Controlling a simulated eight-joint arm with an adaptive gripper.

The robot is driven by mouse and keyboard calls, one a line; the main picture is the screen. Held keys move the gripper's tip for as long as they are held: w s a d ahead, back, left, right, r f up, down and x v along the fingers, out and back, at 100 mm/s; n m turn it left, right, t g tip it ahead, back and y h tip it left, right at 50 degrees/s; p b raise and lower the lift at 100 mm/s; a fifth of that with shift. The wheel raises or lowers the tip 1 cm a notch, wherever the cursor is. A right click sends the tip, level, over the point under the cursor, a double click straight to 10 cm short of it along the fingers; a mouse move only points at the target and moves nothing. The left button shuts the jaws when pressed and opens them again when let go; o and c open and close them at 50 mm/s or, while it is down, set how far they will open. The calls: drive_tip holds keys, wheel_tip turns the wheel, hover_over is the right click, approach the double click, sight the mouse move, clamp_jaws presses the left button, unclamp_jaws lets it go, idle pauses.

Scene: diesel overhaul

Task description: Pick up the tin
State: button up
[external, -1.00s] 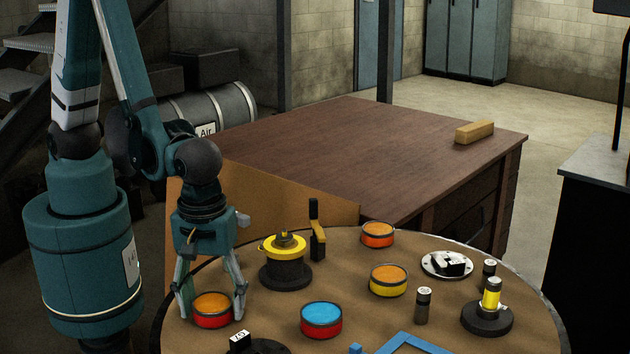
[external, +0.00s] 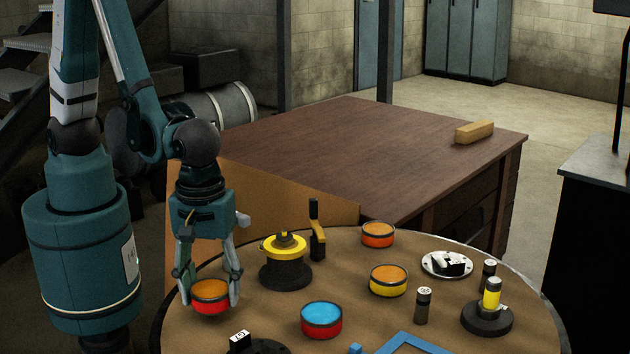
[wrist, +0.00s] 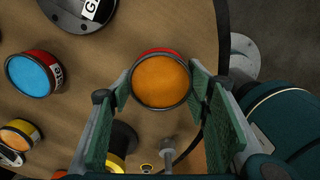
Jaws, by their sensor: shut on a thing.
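A red tin with an orange top (external: 210,296) is between the two fingers of my gripper (external: 208,292) at the left of the round table in the external view. The fingers are shut on its sides, and it appears slightly above the table top. In the wrist view the tin (wrist: 160,80) sits between the green finger pads of my gripper (wrist: 160,90). Other tins stand on the table: a red one with a blue top (external: 321,319), a yellow one with an orange top (external: 388,280) and an orange-topped red one (external: 377,234).
A black and yellow round part (external: 285,262) stands just right of my gripper, with a black-handled part (external: 317,232) beside it. A dark disc with a label (external: 240,342) lies in front. Small cylinders (external: 423,306) stand at the right. A brown workbench (external: 350,150) is behind.

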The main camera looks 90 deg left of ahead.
sight(216, 283)
wheel_tip(216, 283, up, 6)
drive_tip(key=shift+r+p, duration=0.25)
drive_tip(key=shift+p, duration=0.6)
drive_tip(key=shift+r, duration=0.15)
idle(0.6)
